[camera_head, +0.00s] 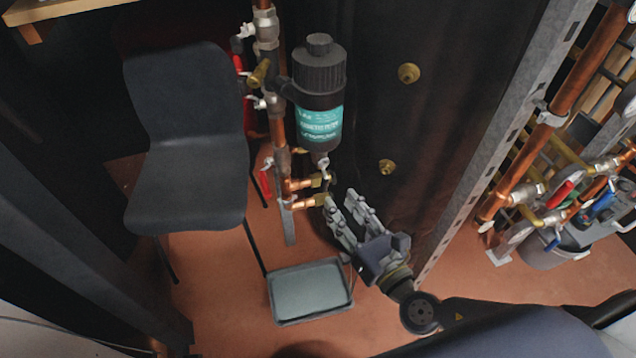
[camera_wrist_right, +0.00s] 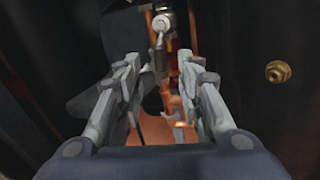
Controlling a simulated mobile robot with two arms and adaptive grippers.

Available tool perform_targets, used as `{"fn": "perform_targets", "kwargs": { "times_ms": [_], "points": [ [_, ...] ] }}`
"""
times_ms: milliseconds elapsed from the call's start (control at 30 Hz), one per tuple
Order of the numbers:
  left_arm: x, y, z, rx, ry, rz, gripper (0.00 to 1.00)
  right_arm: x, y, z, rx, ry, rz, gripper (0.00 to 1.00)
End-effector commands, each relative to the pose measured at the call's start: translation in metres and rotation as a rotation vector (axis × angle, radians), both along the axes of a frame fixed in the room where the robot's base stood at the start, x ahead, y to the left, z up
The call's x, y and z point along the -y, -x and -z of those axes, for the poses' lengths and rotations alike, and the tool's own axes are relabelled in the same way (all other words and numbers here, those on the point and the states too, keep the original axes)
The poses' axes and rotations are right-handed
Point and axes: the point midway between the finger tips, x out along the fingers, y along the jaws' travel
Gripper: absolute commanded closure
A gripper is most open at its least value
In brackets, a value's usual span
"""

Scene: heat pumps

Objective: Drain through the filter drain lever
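The black magnetic filter (camera_head: 319,85) with a teal label hangs upright on the copper pipes in the head view. Under it sits a small drain valve (camera_head: 322,166) with a pale lever; what looks like this valve shows at the top of the right wrist view (camera_wrist_right: 161,24). My right gripper (camera_head: 340,199) is open just below and right of the valve, its fingers pointing up toward it. In the right wrist view its fingers (camera_wrist_right: 166,78) are spread with nothing between them. A grey tray (camera_head: 311,290) lies on the floor below. My left gripper is not in view.
A dark chair (camera_head: 188,130) stands left of the pipes. A metal upright (camera_head: 500,130) and more pipework stand at the right. Reddish floor around the tray is clear.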

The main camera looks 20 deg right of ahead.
Motion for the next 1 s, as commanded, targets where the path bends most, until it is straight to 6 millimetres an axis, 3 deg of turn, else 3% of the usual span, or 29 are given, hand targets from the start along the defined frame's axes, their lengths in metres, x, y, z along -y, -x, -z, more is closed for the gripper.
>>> {"fn": "perform_targets", "kwargs": {
  "times_ms": [200, 400, 800, 833, 967, 1000],
  "points": [
    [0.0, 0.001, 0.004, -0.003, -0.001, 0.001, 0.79, -0.01, -0.042, -0.001, 0.002, -0.004, 0.001, 0.66],
    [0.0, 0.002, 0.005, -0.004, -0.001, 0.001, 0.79, -0.016, -0.068, 0.0, 0.0, -0.003, 0.001, 0.66],
    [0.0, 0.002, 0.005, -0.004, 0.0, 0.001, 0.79, -0.018, -0.076, 0.001, -0.004, -0.002, 0.001, 0.66],
    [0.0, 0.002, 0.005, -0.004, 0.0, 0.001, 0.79, -0.018, -0.076, 0.001, -0.004, -0.002, 0.001, 0.69],
    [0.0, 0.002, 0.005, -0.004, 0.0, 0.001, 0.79, -0.018, -0.076, 0.001, -0.003, -0.002, 0.001, 0.98],
    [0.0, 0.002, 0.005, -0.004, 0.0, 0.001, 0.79, -0.018, -0.076, 0.001, -0.003, -0.002, 0.001, 1.0]
  ]
}}
